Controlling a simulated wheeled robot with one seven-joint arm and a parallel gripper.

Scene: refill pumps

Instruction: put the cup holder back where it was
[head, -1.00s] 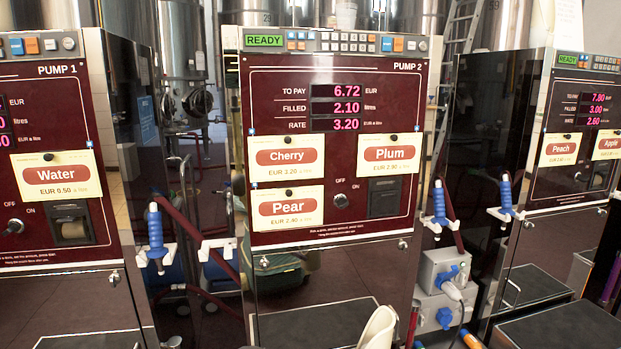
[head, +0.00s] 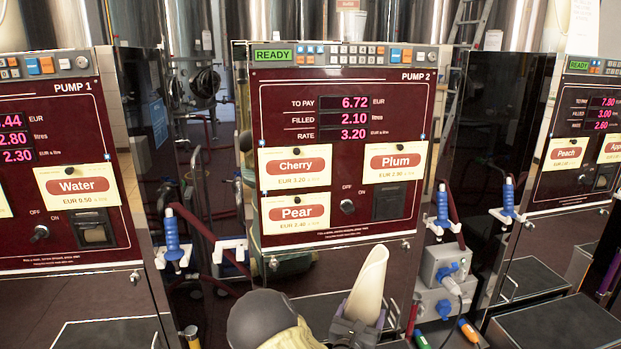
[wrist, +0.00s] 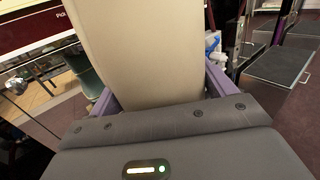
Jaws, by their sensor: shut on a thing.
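My gripper (head: 357,325) is at the bottom of the head view, in front of Pump 2. It is shut on a cream, long, curved piece that tapers to its top, which I take to be the cup holder (head: 368,284). The piece stands up from the jaws, leaning to the right. In the wrist view the cup holder (wrist: 150,50) fills the space between the two purple fingers (wrist: 160,92). Its lower end is hidden by the gripper. The place where it was is not clear from these frames.
Pump 2 (head: 346,219) stands straight ahead, with Pump 1 (head: 103,136) at left and another pump (head: 558,185) at right. Blue nozzles hang in white side brackets (head: 234,246). Dark step-like platforms (head: 545,325) jut out low in front. A grey socket box (head: 440,270) is between pumps.

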